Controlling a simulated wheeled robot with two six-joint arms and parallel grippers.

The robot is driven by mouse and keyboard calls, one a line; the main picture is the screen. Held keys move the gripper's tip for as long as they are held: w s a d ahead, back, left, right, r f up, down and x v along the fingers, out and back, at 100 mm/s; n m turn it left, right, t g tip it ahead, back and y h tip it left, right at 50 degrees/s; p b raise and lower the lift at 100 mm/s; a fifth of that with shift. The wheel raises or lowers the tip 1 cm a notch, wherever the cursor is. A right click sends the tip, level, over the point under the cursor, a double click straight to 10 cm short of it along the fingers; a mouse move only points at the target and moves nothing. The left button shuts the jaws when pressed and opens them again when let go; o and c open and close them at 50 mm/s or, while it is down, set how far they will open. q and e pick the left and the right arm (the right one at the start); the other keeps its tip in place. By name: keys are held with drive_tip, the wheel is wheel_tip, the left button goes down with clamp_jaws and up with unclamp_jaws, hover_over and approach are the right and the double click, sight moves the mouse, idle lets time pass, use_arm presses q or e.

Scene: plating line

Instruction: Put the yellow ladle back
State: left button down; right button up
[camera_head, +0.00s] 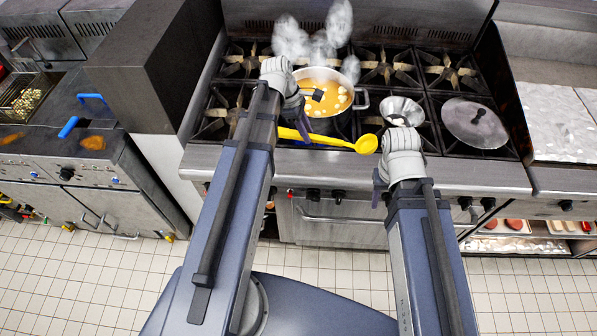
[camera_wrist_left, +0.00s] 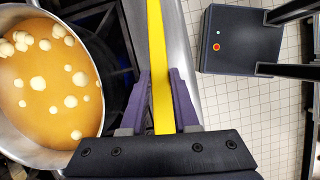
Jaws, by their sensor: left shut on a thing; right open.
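The yellow ladle (camera_head: 330,140) lies roughly level across the stove's front edge, in front of the soup pot, with its bowl (camera_head: 366,144) at the right end. My left gripper (camera_head: 301,122) is shut on its handle. In the left wrist view the yellow handle (camera_wrist_left: 157,60) runs between the two purple fingers (camera_wrist_left: 162,85), and the ladle's bowl is out of view. My right gripper (camera_head: 379,188) is open near the stove's front, just right of and below the ladle's bowl; its fingers are mostly hidden by its wrist.
A steaming pot (camera_head: 356,101) of orange soup with pale lumps stands on the stove (camera_head: 450,172); it shows at left in the wrist view (camera_wrist_left: 103,128). A metal bowl (camera_head: 402,109) and a round lid (camera_head: 474,124) rest to its right. A fryer (camera_head: 60,130) stands left.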

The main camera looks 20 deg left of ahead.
sight(304, 163)
use_arm(q)
drive_tip(key=shift+n+t, duration=0.3)
drive_tip(key=shift+n, duration=0.6)
drive_tip(key=f+b, duration=0.3)
drive_tip(key=s+a+f+b, duration=0.1)
drive_tip(key=f+b, duration=0.6)
drive_tip(key=f, duration=0.1)
drive_tip(key=shift+s+a+b, duration=0.2)
drive_tip(key=shift+b, duration=0.15)
drive_tip(key=shift+r, duration=0.15)
use_arm(e)
wheel_tip(304, 163, down, 11)
drive_tip(key=a, duration=0.1)
drive_tip(key=shift+s, duration=0.2)
use_arm(q)
drive_tip(key=c, duration=1.1)
unclamp_jaws()
drive_tip(key=shift+f, duration=0.2)
drive_tip(key=o, duration=0.4)
use_arm(e)
drive_tip(key=shift+f, duration=0.1)
use_arm(q)
drive_tip(key=shift+o, duration=0.2)
drive_tip(key=shift+r, duration=0.15)
